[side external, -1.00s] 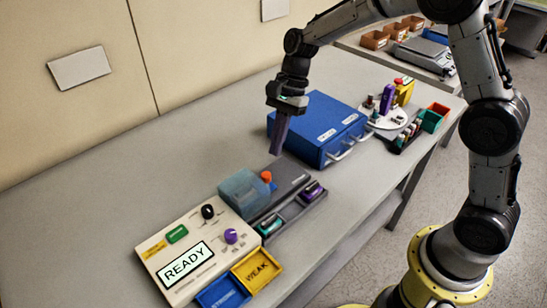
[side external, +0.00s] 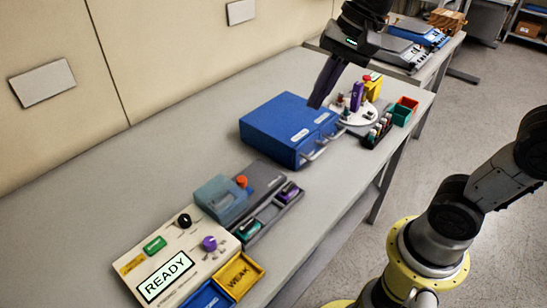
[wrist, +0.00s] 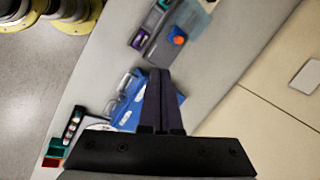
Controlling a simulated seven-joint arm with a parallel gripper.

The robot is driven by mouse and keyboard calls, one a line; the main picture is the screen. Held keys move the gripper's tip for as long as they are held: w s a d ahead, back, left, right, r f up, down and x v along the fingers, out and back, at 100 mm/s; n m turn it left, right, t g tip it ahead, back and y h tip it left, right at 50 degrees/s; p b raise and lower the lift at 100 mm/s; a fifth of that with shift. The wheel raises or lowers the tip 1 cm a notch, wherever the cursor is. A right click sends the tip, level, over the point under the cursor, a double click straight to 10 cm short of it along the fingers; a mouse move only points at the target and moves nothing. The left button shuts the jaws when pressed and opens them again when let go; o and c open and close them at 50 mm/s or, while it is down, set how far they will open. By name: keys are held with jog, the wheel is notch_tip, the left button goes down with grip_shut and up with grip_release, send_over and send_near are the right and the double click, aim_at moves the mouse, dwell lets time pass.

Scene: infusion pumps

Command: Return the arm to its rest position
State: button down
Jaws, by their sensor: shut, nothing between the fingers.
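My gripper (side external: 324,82) is high above the table, over the right end of the blue drawer box (side external: 288,127). Its dark fingers are together with nothing between them, pointing down and slightly left. In the wrist view the shut fingers (wrist: 160,85) hide part of the blue box (wrist: 132,103). The gripper is apart from everything on the table. My upper arm links are partly outside the side view.
A control panel reading READY (side external: 165,277) stands at the front left, beside a yellow WEAK tray (side external: 238,277). A grey pump unit (side external: 262,185) is behind it. A white round stand (side external: 352,112) holds bottles beside a vial rack (side external: 378,132). Bare table lies left.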

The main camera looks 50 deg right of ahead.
jog(key=s+d+f+n+t+h, duration=0.1)
jog(key=s+d+f+n, duration=0.1)
jog(key=s+n, duration=0.3)
jog(key=s+d+f+n+t+h, duration=0.1)
jog(key=s+d+f+n, duration=0.1)
jog(key=s+f+n, duration=0.2)
jog(key=s+n, duration=0.2)
jog(key=s, duration=0.1)
jog(key=shift+d+n+h, duration=0.3)
jog(key=shift+d, duration=0.1)
dwell(1.1)
